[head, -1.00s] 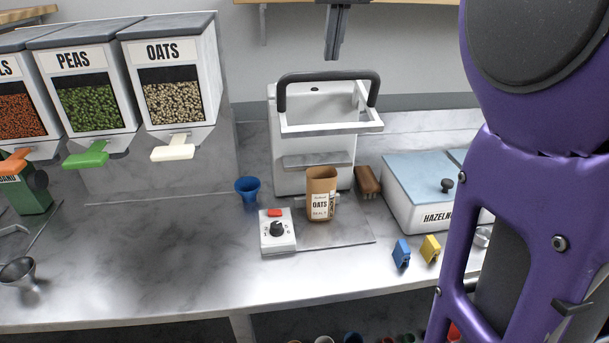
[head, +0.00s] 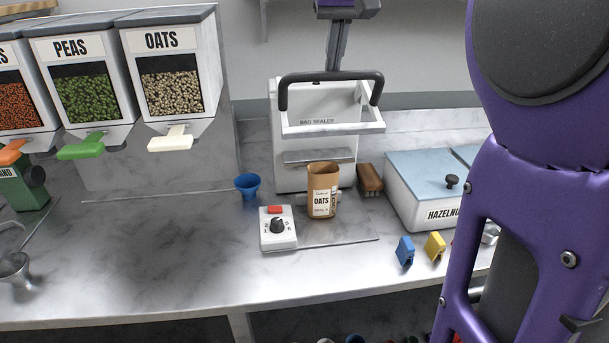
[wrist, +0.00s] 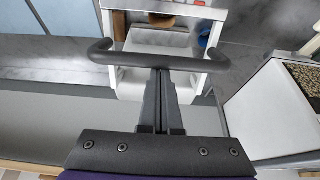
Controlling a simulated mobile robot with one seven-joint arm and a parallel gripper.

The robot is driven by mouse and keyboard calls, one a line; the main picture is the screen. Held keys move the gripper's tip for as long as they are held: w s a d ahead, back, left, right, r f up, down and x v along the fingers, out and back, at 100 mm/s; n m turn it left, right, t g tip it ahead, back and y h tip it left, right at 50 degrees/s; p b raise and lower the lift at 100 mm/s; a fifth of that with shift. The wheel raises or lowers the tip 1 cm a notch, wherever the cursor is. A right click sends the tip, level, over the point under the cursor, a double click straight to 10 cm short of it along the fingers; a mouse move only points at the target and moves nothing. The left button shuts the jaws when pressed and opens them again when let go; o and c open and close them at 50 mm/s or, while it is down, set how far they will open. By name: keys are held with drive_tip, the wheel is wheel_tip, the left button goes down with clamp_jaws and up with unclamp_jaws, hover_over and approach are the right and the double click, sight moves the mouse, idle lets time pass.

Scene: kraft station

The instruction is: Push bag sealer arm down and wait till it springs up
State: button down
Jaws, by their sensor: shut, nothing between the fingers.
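The white bag sealer (head: 290,178) stands against the back of the counter. Its arm, a white frame with a black handle bar (head: 330,76), is raised. A brown oats bag (head: 322,180) stands upright in front of the sealer. My gripper (head: 337,62) hangs from above, shut and empty, just above or behind the handle bar. In the wrist view my fingers (wrist: 160,80) point at the middle of the handle bar (wrist: 150,60), their tips overlapping it; I cannot tell whether they touch.
A control box (head: 278,230) with a red switch and dial sits in front of the sealer. A blue cup (head: 248,187), brown block (head: 369,180), blue clip (head: 404,252), yellow clip (head: 434,246) and hazelnut container (head: 415,205) surround it.

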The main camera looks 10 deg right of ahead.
drive_tip(key=shift+f, duration=0.45)
drive_tip(key=shift+s+f+b, duration=0.7)
drive_tip(key=shift+f+b, duration=0.1)
drive_tip(key=shift+b, duration=0.3)
drive_tip(key=shift+s+f+b, duration=0.3)
drive_tip(key=shift+f+b, duration=0.25)
drive_tip(key=shift+s+f+b, duration=0.25)
drive_tip(key=shift+f+b, duration=0.3)
drive_tip(key=shift+f, duration=0.15)
